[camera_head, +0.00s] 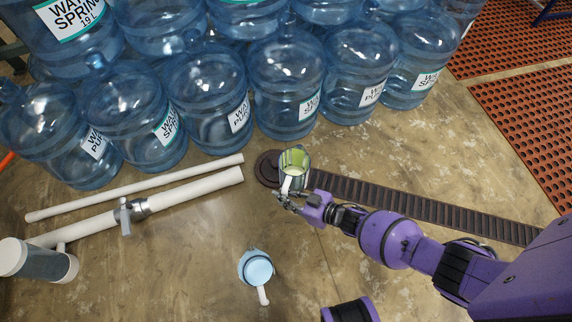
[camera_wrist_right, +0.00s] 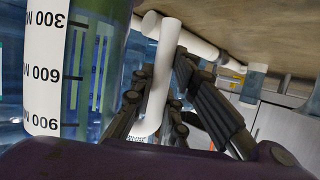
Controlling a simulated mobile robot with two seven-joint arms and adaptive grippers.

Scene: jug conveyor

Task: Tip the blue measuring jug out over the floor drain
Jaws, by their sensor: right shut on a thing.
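A clear measuring jug with a pale green inside (camera_head: 295,160) is held by its white handle in my right gripper (camera_head: 286,198). In the right wrist view its wall (camera_wrist_right: 90,75) carries a white scale strip, and the fingers close around the white handle (camera_wrist_right: 157,80). It looks roughly upright, its mouth facing the head camera. A light blue measuring jug (camera_head: 257,268) with a white handle stands apart on the floor, nearer me. The floor drain is a dark slotted strip (camera_head: 410,203) running right from a round brown cover (camera_head: 267,168); the held jug is beside its left end. My left gripper is out of view.
Large blue water bottles (camera_head: 287,85) stand packed along the back. White pipes (camera_head: 140,190) with a metal clamp (camera_head: 131,212) lie at left, near a white-and-grey container (camera_head: 38,262). Red perforated mats (camera_head: 530,110) lie at right. Floor around the light blue jug is clear.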

